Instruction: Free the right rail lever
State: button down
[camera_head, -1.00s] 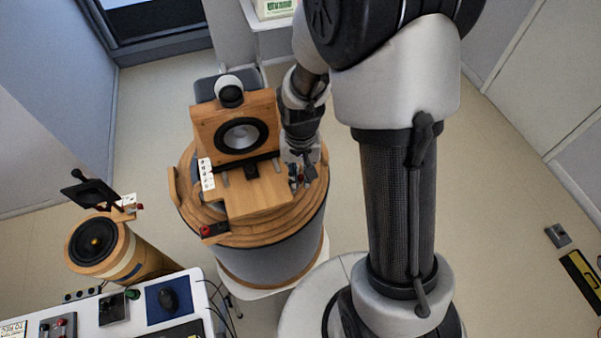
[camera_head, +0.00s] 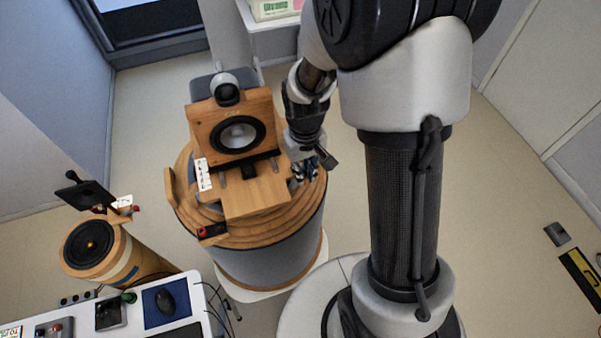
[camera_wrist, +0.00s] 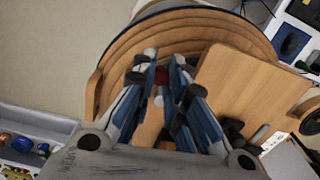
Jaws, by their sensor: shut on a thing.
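The speaker (camera_head: 206,134) is a wooden box with a dark-ringed cone and a round top pod, on a stepped round wooden stand (camera_head: 265,236). A flat wooden board (camera_head: 258,196) lies in front of it. My gripper (camera_head: 304,172) is at the board's right side, low over the stand. In the wrist view, my gripper (camera_wrist: 163,68) has its blue and grey fingers closed about a small red-ended part, the right rail lever (camera_wrist: 161,76). Its red end shows between the fingertips; the rest is mostly hidden. In the head view, my gripper covers this lever.
A red and black lever (camera_head: 211,231) sits at the stand's front left. A white label strip (camera_head: 204,175) stands left of the board. A cylindrical wooden speaker (camera_head: 92,246) and a white table (camera_head: 137,319) are at lower left. Floor right of my base is mostly clear.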

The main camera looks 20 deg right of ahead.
jog(key=shift+w+d+f+n+b, duration=0.1)
jog(key=shift+w+d+n+b, duration=0.25)
jog(key=shift+n, duration=1.25)
jog(key=shift+w+d+r+n+b, duration=0.15)
jog(key=shift+w+d+n, duration=0.3)
jog(key=shift+n, duration=1.15)
jog(key=shift+w+d+f+n+b, duration=0.15)
jog(key=shift+w+d+n+b, duration=0.25)
jog(key=shift+n, duration=1.2)
jog(key=c, duration=1.6)
grip_release()
jog(key=shift+w, duration=0.15)
jog(key=shift+o, duration=0.2)
notch_tip(320, 180, up, 12)
